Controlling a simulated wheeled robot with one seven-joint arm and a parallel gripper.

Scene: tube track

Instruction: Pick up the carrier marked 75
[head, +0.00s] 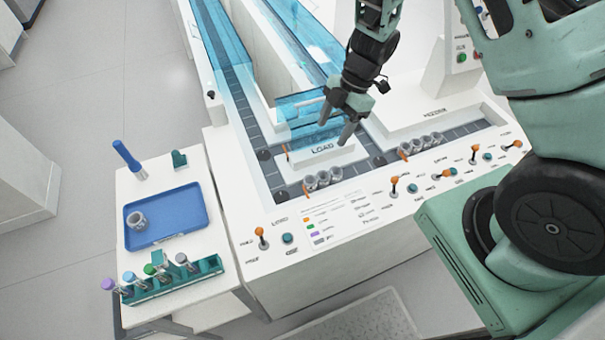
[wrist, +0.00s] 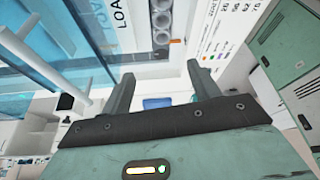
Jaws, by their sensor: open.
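Several grey round carriers (head: 322,179) stand in a row on the track in front of the LOAD block (head: 322,150). They also show in the wrist view (wrist: 161,21), at the top. Another row of carriers (head: 424,142) stands further right on the track. One more grey carrier (head: 137,220) is in the blue tray (head: 165,238) at the left. I cannot read a 75 on any carrier. My gripper (head: 335,126) is open and empty above the LOAD block, apart from the carriers. Its two fingers also show in the wrist view (wrist: 160,84).
A green rack (head: 172,283) with several capped tubes stands in front of the tray. A blue upright rod (head: 128,158) stands behind it. Orange-knobbed levers (head: 393,184) line the front panel. Blue clear covers (head: 222,45) enclose the track behind.

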